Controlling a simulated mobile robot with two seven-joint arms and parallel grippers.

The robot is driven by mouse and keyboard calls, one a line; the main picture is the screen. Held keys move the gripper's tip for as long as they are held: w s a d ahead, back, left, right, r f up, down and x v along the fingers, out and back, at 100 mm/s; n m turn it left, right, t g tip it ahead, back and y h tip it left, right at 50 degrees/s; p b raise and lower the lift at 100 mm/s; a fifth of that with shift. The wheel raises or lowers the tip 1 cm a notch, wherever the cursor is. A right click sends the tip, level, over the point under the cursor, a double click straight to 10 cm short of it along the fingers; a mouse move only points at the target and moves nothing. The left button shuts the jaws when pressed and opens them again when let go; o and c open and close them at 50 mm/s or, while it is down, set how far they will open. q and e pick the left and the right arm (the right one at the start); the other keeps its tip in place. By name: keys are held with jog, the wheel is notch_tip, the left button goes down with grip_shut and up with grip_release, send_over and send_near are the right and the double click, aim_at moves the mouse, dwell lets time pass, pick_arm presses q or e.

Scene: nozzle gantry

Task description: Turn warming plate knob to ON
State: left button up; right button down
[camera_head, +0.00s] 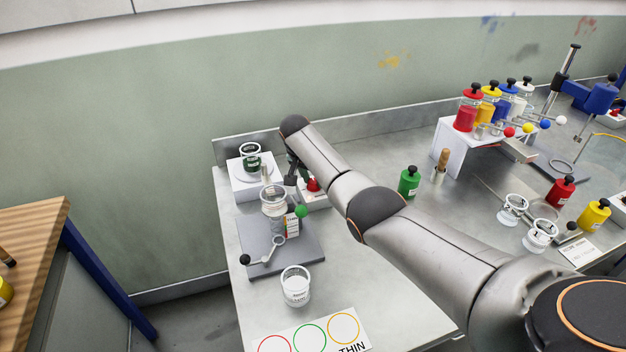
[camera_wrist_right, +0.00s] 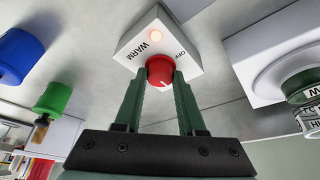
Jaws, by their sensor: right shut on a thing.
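The red knob (camera_wrist_right: 160,68) is on a white switch box (camera_wrist_right: 182,45) marked WARM and OFF. My right gripper (camera_wrist_right: 162,78) is shut on the knob, one green finger on each side. In the head view the knob (camera_head: 313,184) shows beside my right gripper (camera_head: 291,175), partly behind it. The warming plate (camera_head: 242,186) is a white block carrying a dark green jar (camera_head: 251,157). My left gripper is out of view.
A grey stand (camera_head: 290,262) with a clear cup (camera_head: 273,200) stands in front of the plate. A green bottle (camera_head: 409,182) stands right of my arm.

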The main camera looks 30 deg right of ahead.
jog(key=c, duration=0.5)
grip_release()
jog(key=p+v, duration=0.1)
jog(key=v, duration=1.1)
jog(key=shift+r, duration=0.25)
jog(key=shift+s+a, duration=0.1)
jog(key=shift+s, duration=0.05)
